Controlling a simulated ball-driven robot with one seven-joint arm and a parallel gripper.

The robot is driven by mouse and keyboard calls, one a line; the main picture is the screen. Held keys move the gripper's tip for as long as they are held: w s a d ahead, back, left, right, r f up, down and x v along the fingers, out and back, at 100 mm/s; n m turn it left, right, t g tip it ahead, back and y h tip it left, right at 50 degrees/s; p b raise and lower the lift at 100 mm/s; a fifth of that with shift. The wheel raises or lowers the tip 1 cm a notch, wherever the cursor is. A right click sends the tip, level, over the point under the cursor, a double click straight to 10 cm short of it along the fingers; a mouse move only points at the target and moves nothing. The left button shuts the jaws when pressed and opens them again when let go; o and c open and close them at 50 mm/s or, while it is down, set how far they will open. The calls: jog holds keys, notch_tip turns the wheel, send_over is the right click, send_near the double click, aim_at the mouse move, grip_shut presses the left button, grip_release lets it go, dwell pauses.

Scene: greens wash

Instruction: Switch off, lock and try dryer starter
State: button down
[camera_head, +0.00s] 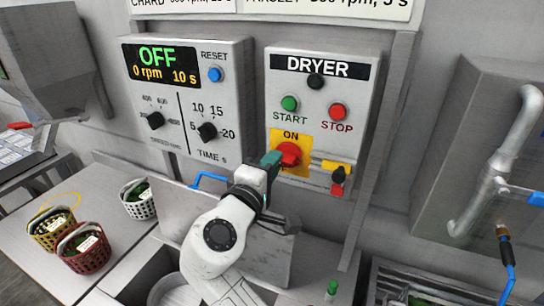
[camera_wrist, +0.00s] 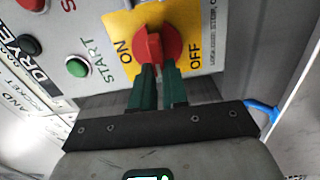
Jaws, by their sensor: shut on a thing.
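The dryer starter box (camera_head: 281,121) hangs on the wall, with a green START button (camera_head: 290,103), a red STOP button (camera_head: 337,112) and a dark round part under the DRYER label. Its red rotary handle (camera_head: 288,153) sits on a yellow ON/OFF plate (camera_head: 300,138). My gripper (camera_wrist: 160,70) is shut on the red handle (camera_wrist: 153,46); the green fingers lie either side of its grip. In the wrist view the grip lies nearer the ON word than OFF; its exact setting is hard to tell. A yellow piece (camera_head: 337,166) and a small black-and-red item (camera_head: 338,180) are right of the plate.
A spinner control box (camera_head: 190,96) at left reads OFF, 0 rpm, 10 s. Baskets of greens (camera_head: 86,250) stand on the left counter. A pipe with a blue handle (camera_head: 500,170) is at right. A small green-topped item (camera_head: 332,287) is at the front.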

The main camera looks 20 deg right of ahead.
jog(key=shift+f+n, duration=0.1)
jog(key=shift+n, duration=0.2)
jog(key=c, duration=1.1)
grip_release()
jog(key=shift+c, duration=0.2)
jog(key=b+v, duration=0.3)
jog(key=v, duration=0.7)
jog(key=shift+s+a, duration=0.25)
jog(key=shift+a, duration=0.05)
